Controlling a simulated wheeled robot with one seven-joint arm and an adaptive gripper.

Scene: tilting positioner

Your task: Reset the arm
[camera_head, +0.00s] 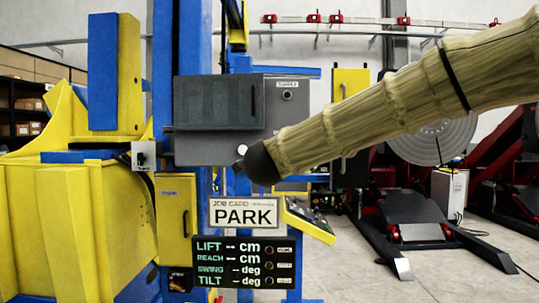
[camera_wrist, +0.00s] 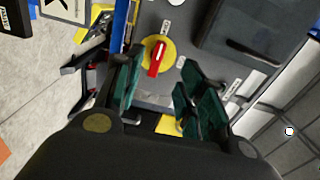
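My arm, in a beige ribbed sleeve, reaches from the right edge to the grey control box (camera_head: 190,148) in the head view. Its dark end covers the box's lower right part, and the fingers are hidden there. In the wrist view my gripper (camera_wrist: 158,92) is open, with dark green finger pads apart. A red switch handle (camera_wrist: 156,58) on a yellow disc (camera_wrist: 168,46) shows beyond the gap between the fingers. I cannot tell whether a finger touches it. A job card (camera_head: 244,216) reads PARK. The display (camera_head: 246,262) below shows dashes for lift, reach, swing and tilt.
A dark raised cover (camera_head: 215,103) is on the box, and it also shows in the wrist view (camera_wrist: 250,35). A small button (camera_head: 287,95) sits right of it. Yellow and blue machine parts (camera_head: 75,220) stand left. Grey floor (camera_head: 450,280) is open at lower right.

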